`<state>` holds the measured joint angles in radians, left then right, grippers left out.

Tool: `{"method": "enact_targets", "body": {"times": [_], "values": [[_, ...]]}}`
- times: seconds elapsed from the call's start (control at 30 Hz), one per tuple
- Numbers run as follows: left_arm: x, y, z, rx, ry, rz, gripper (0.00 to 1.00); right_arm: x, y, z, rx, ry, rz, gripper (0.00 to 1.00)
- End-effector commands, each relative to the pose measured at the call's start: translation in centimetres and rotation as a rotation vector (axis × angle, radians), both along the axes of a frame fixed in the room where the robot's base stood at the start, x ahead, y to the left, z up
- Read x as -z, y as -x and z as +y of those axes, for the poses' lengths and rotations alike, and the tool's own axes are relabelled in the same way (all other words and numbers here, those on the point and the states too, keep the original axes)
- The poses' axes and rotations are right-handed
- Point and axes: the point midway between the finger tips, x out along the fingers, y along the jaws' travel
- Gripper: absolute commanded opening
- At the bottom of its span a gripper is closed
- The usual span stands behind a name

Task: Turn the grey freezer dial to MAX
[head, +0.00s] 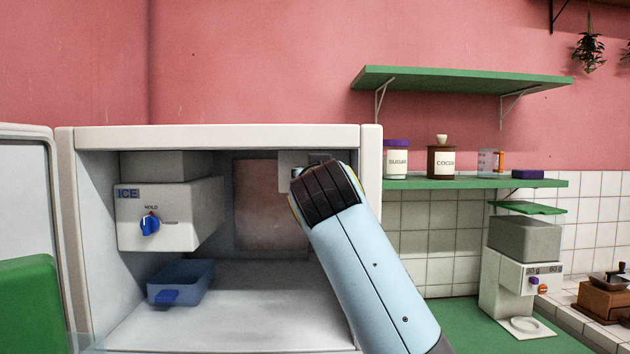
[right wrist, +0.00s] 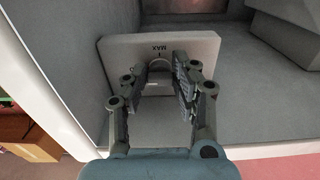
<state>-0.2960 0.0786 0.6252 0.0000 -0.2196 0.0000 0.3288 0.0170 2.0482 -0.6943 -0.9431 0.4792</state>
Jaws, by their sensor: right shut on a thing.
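The grey freezer dial (right wrist: 159,68) sits on a pale plate (right wrist: 117,48) inside the open freezer (head: 218,138). In the right wrist view the word MAX appears upside down on the plate, with a short mark beside the dial. My right gripper (right wrist: 157,78) has its fingers on either side of the dial and is shut on it. The dial's pointer cannot be made out between the fingers. In the head view the plate (head: 290,158) shows at the freezer's upper right, and my right arm hides the dial and fingers. My left gripper is not in view.
A white ICE box (head: 180,225) with a blue knob (head: 150,224) hangs at the freezer's left, above a blue tray (head: 190,281). The freezer door (head: 28,190) stands open at left. The freezer's right wall is close to my right arm. Jars stand on a green shelf (head: 470,183).

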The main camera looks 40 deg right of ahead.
Motion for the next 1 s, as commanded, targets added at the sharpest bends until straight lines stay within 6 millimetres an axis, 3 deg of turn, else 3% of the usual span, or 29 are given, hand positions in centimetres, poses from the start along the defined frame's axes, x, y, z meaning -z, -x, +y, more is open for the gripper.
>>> {"method": "enact_targets", "body": {"times": [0.37, 1.0], "values": [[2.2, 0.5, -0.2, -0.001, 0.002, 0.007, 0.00, 0.3, 0.0, 0.1, -0.001, -0.139, -0.087, 0.00], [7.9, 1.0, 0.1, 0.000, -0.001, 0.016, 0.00, 0.2, -0.2, 0.3, 0.000, -0.648, -0.397, 0.00]]}}
